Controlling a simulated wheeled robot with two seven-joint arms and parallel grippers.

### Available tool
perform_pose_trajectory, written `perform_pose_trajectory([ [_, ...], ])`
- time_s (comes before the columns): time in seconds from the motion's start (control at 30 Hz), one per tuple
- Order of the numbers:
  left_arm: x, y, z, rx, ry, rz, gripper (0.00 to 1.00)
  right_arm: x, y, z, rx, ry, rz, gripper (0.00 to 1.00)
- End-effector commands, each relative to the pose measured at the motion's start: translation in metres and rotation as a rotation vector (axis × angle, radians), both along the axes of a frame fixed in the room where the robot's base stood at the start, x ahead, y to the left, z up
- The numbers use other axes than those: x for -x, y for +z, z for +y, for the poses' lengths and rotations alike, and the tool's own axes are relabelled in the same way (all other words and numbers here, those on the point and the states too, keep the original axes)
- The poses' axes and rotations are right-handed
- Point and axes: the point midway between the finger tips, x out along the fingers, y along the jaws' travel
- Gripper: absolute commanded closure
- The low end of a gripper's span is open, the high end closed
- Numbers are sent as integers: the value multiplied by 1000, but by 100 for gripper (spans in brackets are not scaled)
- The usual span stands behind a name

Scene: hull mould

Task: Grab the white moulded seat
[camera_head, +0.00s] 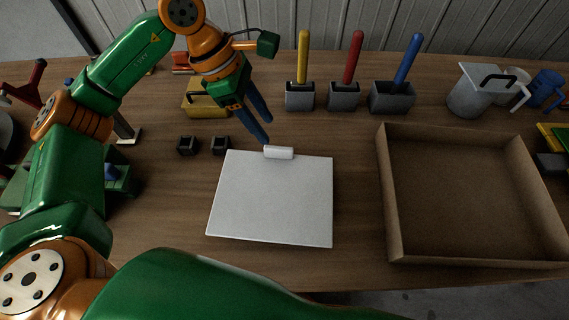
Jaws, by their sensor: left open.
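A flat white panel (272,199) lies on the wooden table in front of me. It is the only large white piece in view, and I take it for the white moulded seat. A small white rounded block (279,152) sits at its far edge. My left gripper (268,131) reaches down from the upper left with its two blue fingers apart and empty. The nearer fingertip is just behind and left of the small block. I cannot tell whether it touches. My right gripper is not in view.
An open cardboard box (389,190) stands right of the panel. Grey blocks with yellow (303,58), red (353,58) and blue (406,60) handles stand behind. A grey pitcher (469,95) is at back right. Small black holders (187,145) lie left of the gripper.

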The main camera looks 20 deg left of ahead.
Motion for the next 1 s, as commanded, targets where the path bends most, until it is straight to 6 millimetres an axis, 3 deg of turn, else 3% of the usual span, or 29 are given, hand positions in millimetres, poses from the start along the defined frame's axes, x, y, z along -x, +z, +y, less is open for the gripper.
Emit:
perform_pose_trajectory([
  [0.33, -4, -53, -23, -2, -2, 3, 50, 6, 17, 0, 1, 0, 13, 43],
  [0.6, -5, -61, -27, 1, -1, -2, 50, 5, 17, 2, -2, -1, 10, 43],
  [0.8, -5, -61, -26, 1, -1, -1, 100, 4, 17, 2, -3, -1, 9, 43],
  [1.0, -5, -61, -26, 1, -1, -1, 100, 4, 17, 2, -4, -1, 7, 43],
])
